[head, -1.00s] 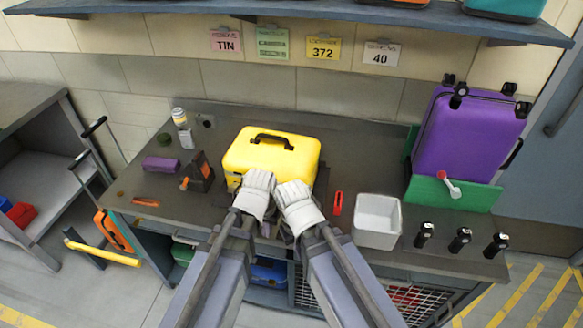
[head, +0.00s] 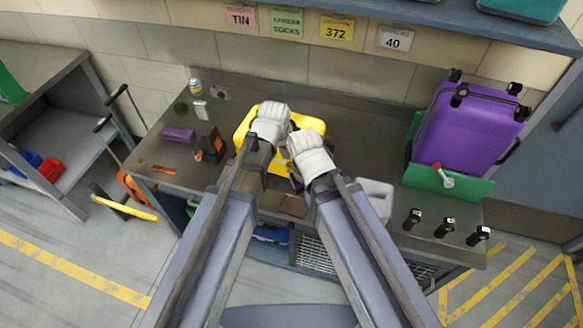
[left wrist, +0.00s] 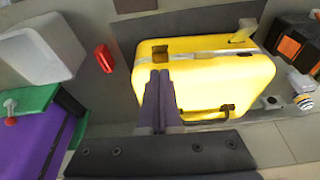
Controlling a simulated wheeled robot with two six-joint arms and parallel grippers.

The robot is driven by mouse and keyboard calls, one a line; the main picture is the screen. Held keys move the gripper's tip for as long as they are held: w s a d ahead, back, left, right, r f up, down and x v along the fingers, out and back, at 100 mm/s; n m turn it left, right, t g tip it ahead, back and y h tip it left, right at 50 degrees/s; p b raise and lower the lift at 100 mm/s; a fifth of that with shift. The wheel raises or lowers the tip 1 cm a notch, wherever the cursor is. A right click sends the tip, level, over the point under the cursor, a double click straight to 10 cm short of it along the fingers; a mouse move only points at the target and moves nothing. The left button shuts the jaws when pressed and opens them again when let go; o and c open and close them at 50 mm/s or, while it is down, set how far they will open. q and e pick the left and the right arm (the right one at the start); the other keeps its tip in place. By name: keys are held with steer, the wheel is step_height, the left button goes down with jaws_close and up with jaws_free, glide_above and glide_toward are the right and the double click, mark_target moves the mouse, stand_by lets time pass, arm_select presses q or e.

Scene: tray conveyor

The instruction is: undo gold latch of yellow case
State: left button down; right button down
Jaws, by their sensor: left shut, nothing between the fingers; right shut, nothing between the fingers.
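The yellow case (head: 244,124) stands on the workbench, mostly hidden behind my grippers in the head view. In the left wrist view the case (left wrist: 215,78) shows its black handle (left wrist: 205,117) and a dark recess (left wrist: 159,60). A small gold-yellow tab (left wrist: 242,34) sticks out at its edge; I cannot tell for sure whether it is the gold latch. My left gripper (head: 272,112) is shut and empty over the case, its dark fingers (left wrist: 160,75) ending near the recess; contact is unclear. My right gripper (head: 298,146) is shut and empty, lower and to the right.
A purple suitcase (head: 470,125) and a green panel (head: 455,186) stand at the right. A white bin (head: 376,195) is right of my right arm. A red object (left wrist: 104,58) lies beside the case. Several black-handled items line the bench's right front. Small things lie at left.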

arm_select(q)
steer(key=b, duration=0.4)
glide_above(290, 167)
steer(key=s, duration=0.1)
steer(key=shift+s+a+f, duration=0.1)
steer(key=shift+a+f, duration=0.05)
steer(key=shift+f, duration=1.1)
steer(key=shift+s+a+f, duration=0.1)
steer(key=shift+a+f, duration=0.05)
steer(key=shift+f, duration=1.05)
